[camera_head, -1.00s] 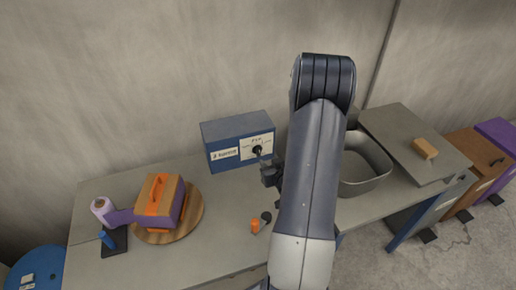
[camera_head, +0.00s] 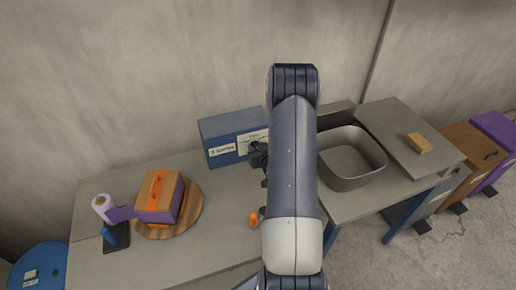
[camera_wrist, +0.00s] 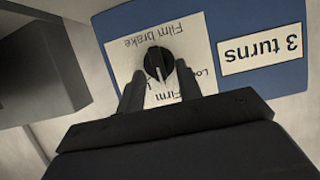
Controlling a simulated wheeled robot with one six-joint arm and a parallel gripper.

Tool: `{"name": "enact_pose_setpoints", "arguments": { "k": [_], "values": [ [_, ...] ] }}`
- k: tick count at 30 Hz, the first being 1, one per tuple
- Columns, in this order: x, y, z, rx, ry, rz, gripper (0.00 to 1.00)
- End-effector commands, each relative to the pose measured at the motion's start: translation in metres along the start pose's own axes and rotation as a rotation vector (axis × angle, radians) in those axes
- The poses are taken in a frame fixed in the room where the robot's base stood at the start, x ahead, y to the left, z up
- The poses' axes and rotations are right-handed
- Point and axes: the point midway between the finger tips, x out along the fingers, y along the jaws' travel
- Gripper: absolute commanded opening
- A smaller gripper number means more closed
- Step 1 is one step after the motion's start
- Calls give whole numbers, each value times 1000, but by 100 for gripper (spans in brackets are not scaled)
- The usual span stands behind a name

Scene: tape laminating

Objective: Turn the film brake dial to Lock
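The film brake dial (camera_wrist: 157,64) is a round black knob with a white pointer line, on a white label plate (camera_wrist: 130,55) of a blue box (camera_head: 218,146). In the wrist view the plate appears upside down. The pointer line points down in the picture, toward the word "Firm". The "Lock" word is at the right, partly hidden by a finger. My gripper (camera_wrist: 159,70) is open, one finger on each side of the dial. I cannot tell whether the fingers touch it. In the head view my gripper (camera_head: 257,157) covers the dial.
A "3 turns" label (camera_wrist: 260,48) is beside the plate. A grey basin (camera_head: 352,183) stands right of my arm. A round wooden board (camera_head: 195,213) with an orange and purple block (camera_head: 160,196) is at the left. A small orange piece (camera_head: 253,220) lies near my arm.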

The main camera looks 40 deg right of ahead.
Motion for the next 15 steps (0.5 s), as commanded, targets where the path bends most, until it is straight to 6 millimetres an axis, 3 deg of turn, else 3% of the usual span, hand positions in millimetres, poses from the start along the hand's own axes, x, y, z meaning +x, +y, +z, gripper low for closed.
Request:
{"name": "enact_pose_setpoints", "arguments": {
  "k": [12, 15],
  "values": [
    [0, 0, 0, 0, 0, 0, 2],
    [0, 0, 0, 0, 0, 0, 0]
  ]
}}
